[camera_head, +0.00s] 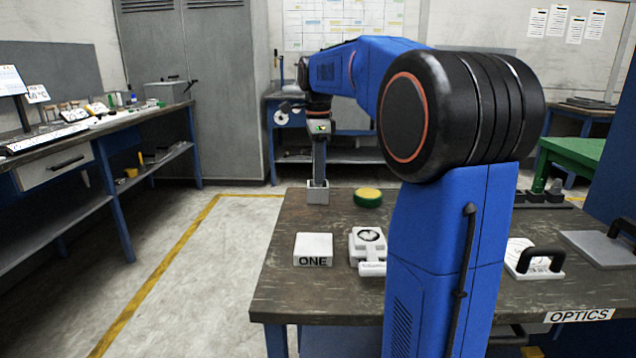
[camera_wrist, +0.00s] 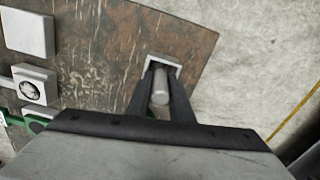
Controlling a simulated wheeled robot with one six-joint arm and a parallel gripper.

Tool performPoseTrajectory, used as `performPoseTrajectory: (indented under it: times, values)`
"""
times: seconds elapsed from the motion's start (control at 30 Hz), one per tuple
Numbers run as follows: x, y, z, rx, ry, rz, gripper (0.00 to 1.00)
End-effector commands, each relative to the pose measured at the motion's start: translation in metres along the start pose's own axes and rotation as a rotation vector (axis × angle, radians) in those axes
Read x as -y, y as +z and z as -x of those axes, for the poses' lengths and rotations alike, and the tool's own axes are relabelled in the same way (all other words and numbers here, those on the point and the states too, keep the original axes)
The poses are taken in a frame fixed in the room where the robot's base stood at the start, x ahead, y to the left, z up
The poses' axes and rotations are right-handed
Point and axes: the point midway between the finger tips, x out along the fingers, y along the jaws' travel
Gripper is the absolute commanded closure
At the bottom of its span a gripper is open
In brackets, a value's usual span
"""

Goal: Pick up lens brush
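A light grey rounded cylinder, likely the lens brush's handle (camera_wrist: 161,88), stands between the two dark fingers of my gripper (camera_wrist: 162,82) in the wrist view. Its lower end is in a small white square holder (camera_wrist: 148,60) at the table's corner. In the head view my gripper (camera_head: 319,165) points straight down over the holder (camera_head: 318,196) at the table's far left. The fingers are close on both sides of the cylinder; whether they press on it I cannot tell. The brush's bristles are hidden.
A green and yellow round thing (camera_head: 368,197) lies right of the holder. A white block marked ONE (camera_head: 313,249) and a white device with a round dial (camera_head: 368,242) are nearer. A white piece with a black handle (camera_head: 535,260) is at right. The floor left of the table is clear.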

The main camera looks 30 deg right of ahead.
Motion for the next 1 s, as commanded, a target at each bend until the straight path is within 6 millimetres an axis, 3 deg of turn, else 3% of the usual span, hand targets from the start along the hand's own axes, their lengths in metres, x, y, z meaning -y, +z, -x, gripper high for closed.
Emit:
performPoseTrajectory:
  times: [0.03, 0.07, 0.47, 1.0]
  values:
    - [0.000, 0.000, 0.000, 0.000, 0.000, 0.000, 0.93]
    - [0.000, 0.000, 0.000, 0.000, 0.000, 0.000, 1.00]
    - [0.001, 0.000, 0.007, 0.000, -0.002, 0.000, 1.00]
    - [0.001, 0.000, 0.091, 0.000, -0.001, 0.000, 1.00]
